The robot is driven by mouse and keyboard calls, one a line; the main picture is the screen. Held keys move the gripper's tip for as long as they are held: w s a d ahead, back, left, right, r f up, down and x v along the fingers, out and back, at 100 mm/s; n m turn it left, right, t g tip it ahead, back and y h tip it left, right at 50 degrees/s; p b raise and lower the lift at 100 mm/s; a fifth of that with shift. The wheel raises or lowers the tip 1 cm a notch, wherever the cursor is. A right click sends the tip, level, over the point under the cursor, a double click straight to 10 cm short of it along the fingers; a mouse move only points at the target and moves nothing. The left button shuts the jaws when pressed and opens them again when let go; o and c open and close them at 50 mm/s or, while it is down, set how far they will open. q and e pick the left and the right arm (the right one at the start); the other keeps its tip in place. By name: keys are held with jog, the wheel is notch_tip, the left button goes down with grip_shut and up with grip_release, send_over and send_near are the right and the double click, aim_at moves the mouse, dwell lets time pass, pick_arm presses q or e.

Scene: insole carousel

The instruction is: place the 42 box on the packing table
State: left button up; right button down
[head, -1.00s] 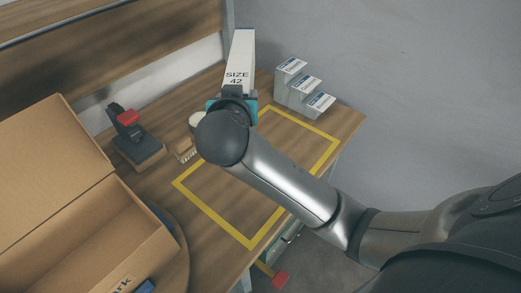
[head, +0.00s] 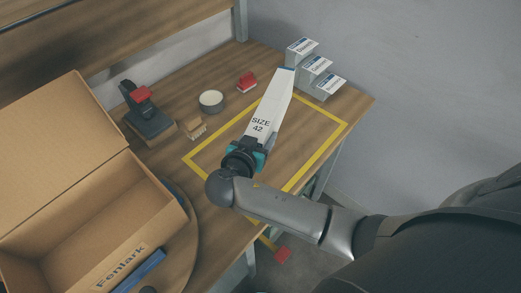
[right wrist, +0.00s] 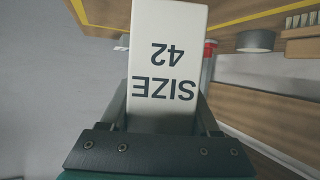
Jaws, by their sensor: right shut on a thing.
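The long white box marked SIZE 42 (head: 270,108) is in my right gripper (head: 246,150), which is shut on its near end. In the head view it points away over the area framed in yellow tape on the wooden packing table (head: 228,218). I cannot tell whether its underside touches the table. In the right wrist view the label of the 42 box (right wrist: 165,70) shows upside down between the two fingers (right wrist: 165,115). My left gripper is not in view.
An open cardboard carton (head: 85,235) stands at the left on a round board. A tape dispenser (head: 146,110), a brush (head: 193,127), a tape roll (head: 211,101) and a red-topped item (head: 246,81) line the back. Stepped small boxes (head: 316,68) stand at the far right corner.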

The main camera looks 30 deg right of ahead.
jog(key=shift+f+b, duration=0.45)
jog(key=shift+f, duration=2.4)
jog(key=shift+f, duration=0.15)
jog(key=shift+c, duration=0.6)
grip_release()
jog(key=shift+r, duration=0.25)
jog(key=v, duration=1.2)
jog(key=shift+f, duration=0.1)
